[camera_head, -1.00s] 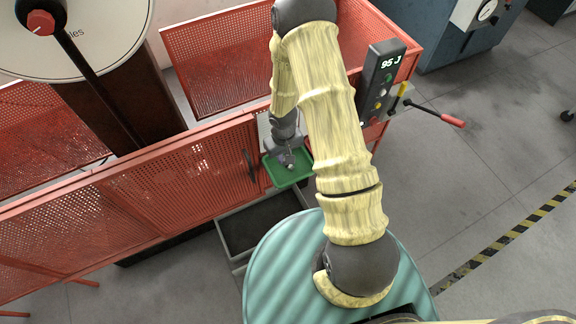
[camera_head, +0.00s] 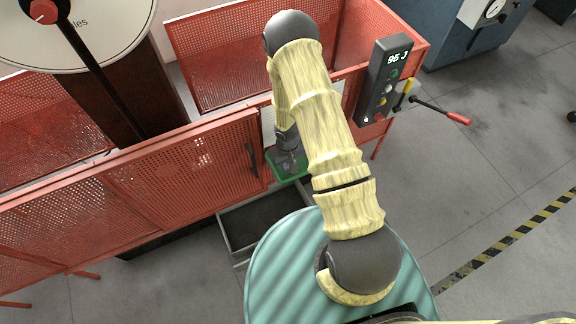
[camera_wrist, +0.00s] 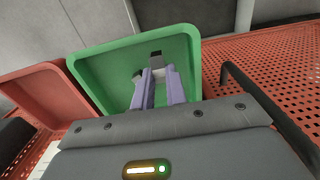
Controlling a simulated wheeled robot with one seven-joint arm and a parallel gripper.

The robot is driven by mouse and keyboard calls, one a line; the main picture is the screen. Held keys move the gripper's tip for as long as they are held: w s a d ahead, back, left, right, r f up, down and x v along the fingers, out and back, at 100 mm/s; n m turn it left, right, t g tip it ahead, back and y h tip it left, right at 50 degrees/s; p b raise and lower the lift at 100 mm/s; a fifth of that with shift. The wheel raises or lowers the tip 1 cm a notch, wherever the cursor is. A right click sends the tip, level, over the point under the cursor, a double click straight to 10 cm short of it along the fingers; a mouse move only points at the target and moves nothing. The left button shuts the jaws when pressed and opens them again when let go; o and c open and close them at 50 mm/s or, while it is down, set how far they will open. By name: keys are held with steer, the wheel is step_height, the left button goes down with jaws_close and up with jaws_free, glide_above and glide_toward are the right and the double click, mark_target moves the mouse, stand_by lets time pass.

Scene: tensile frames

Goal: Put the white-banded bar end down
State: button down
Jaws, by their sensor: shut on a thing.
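My gripper (camera_wrist: 160,88) is shut on a small grey bar end (camera_wrist: 157,62) with a dark tip, held between the two purple fingers. Its white band is hard to make out at this size. The gripper and bar end are over the green tray (camera_wrist: 88,78), inside its outline in the wrist view. Whether the bar end touches the tray floor I cannot tell. In the head view my gripper (camera_head: 289,160) covers most of the green tray (camera_head: 276,178), and the bar end is hidden there.
A red bin (camera_wrist: 45,92) stands beside the green tray. A red mesh guard (camera_head: 190,160) with a dark handle (camera_head: 252,160) is close on the left. A control box reading 95 J (camera_head: 384,80) stands right of my arm. A dark open bin (camera_head: 262,222) lies below.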

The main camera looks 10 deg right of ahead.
steer(key=shift+f, duration=0.9)
steer(key=shift+f, duration=0.15)
steer(key=c, duration=1.7)
jaws_free()
step_height(320, 180, up, 12)
steer(key=p, duration=0.1)
steer(key=shift+r, duration=0.2)
